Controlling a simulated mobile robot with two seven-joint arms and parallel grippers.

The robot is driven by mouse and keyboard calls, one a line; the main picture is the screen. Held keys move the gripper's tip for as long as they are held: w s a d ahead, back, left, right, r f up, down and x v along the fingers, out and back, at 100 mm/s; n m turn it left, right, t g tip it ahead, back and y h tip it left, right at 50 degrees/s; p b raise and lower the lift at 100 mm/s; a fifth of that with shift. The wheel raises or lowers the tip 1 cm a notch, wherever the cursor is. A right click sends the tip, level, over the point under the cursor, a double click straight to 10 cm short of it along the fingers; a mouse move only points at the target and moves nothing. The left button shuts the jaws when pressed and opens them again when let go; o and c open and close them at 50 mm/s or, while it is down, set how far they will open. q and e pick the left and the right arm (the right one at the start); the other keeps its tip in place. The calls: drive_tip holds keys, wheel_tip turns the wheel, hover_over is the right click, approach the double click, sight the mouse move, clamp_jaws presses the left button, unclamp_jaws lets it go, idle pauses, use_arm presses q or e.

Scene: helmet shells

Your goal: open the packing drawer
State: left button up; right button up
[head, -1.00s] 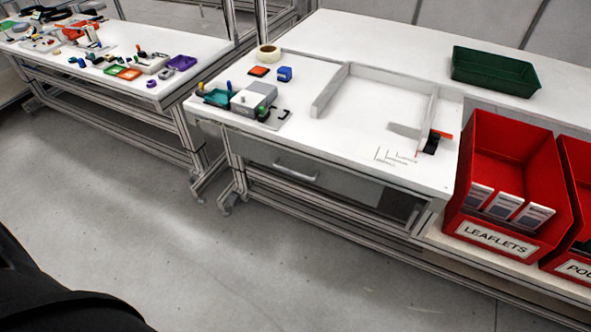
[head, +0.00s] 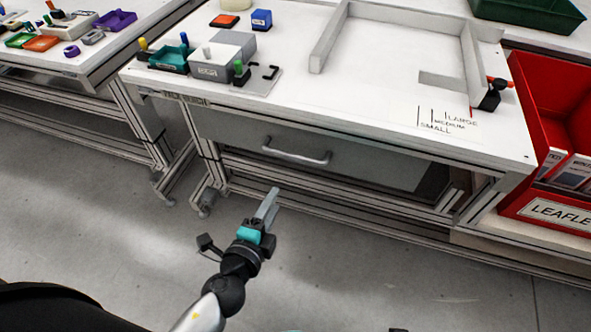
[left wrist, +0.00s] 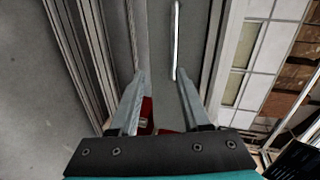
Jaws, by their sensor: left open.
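The packing drawer (head: 365,168) is a grey front under the white table top and looks closed. Its silver bar handle (head: 296,157) runs across the front. My left gripper (head: 271,203) is open and empty, in front of and below the handle in the head view, apart from it. In the left wrist view, the two fingers of my left gripper (left wrist: 161,76) point toward the drawer front (left wrist: 154,45). There the handle (left wrist: 175,40) stands upright in the picture, beyond the fingertips and nearer the right finger. My right gripper does not show.
The white table (head: 360,100) carries a grey box (head: 222,57), a teal tray (head: 172,58) and a low white frame (head: 327,45). A red leaflet bin (head: 540,110) stands at the right. Metal frame rails run below the drawer. The floor in front is clear.

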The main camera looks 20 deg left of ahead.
use_arm(q)
drive_tip(key=r, duration=0.2)
approach(294, 158)
drive_tip(key=x, duration=0.4)
drive_tip(key=shift+m+t, duration=0.4)
drive_tip(key=shift+f+x, duration=0.1)
drive_tip(key=shift+x, duration=1.55)
drive_tip(key=shift+f+x, duration=0.15)
drive_tip(key=shift+x, duration=1.5)
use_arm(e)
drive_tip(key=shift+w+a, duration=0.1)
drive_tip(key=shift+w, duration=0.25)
use_arm(q)
drive_tip(key=shift+s, duration=0.1)
clamp_jaws()
